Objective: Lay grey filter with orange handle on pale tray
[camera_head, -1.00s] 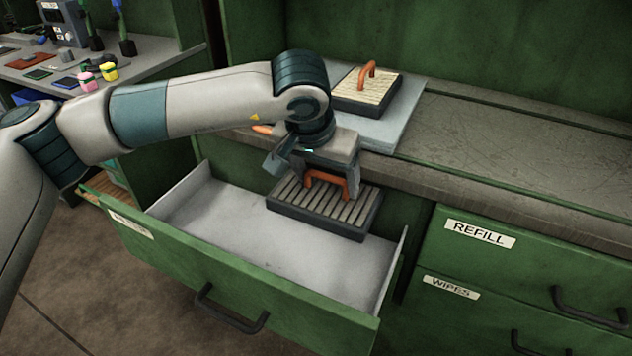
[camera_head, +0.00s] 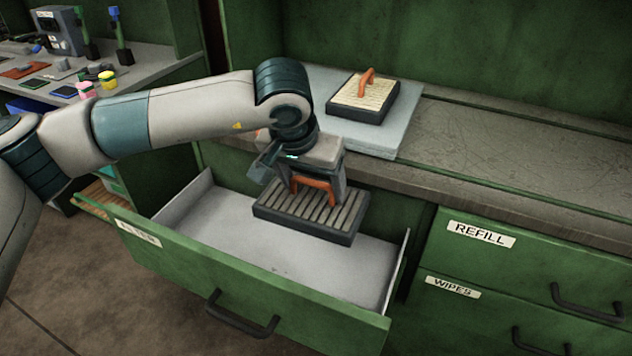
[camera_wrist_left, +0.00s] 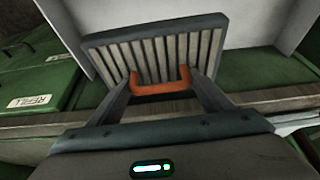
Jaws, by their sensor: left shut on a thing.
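The grey filter (camera_head: 309,214) has a dark frame, grey slats and an orange handle (camera_head: 316,184). My left gripper (camera_head: 314,187) is shut on that handle and holds the filter over the open drawer. In the left wrist view the filter (camera_wrist_left: 155,52) hangs between the fingers, and its orange handle (camera_wrist_left: 160,88) lies across the fingertips. The pale tray (camera_head: 404,132) lies on the bench behind the gripper. A second filter (camera_head: 363,97), cream with an orange handle, rests on the tray. My right gripper is not in view.
The open green drawer (camera_head: 225,285) has a pale, empty-looking inside. The bench top (camera_head: 500,165) right of the tray is clear. Closed drawers labelled REFILL (camera_head: 477,234) and WIPES (camera_head: 453,287) are at the right. A side bench (camera_head: 135,82) with small items stands at the left.

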